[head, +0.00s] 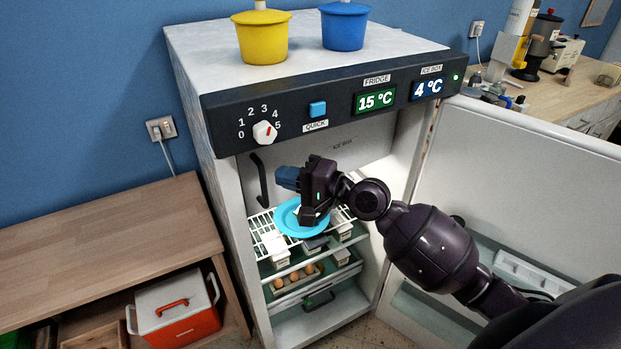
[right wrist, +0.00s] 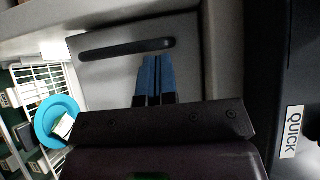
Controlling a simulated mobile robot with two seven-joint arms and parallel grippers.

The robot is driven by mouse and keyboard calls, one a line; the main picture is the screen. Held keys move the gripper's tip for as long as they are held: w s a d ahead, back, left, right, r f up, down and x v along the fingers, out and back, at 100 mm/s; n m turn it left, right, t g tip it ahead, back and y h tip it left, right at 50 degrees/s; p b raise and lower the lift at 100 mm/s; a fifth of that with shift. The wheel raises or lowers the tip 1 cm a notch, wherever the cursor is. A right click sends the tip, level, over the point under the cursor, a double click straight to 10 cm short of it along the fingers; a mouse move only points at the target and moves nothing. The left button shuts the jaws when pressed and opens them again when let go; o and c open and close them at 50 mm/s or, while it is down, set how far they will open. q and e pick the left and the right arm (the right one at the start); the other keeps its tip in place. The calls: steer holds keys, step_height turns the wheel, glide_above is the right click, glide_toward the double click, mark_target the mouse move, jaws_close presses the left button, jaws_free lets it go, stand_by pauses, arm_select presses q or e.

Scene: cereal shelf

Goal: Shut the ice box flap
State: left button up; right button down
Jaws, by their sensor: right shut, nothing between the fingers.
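Contact with the flap is not clear, and I cannot tell whether the flap sits flush. My left gripper is not in view.
A wire shelf (head: 262,226) with a cyan plate (head: 287,222) lies under my right gripper. Cartons and eggs (head: 290,280) are lower down. The fridge door (head: 520,190) stands open at the right. Yellow (head: 262,40) and blue (head: 344,28) pots stand on top.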

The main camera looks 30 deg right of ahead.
mark_target(266, 164)
steer(key=shift+x, duration=1.25)
steer(key=w+p, duration=0.2)
steer(key=w+a+m+t+h+p, duration=0.1)
steer(key=shift+w+r, duration=0.35)
steer(key=shift+w+f, duration=0.1)
steer(key=shift+f, duration=0.1)
steer(key=shift+d+f, duration=0.1)
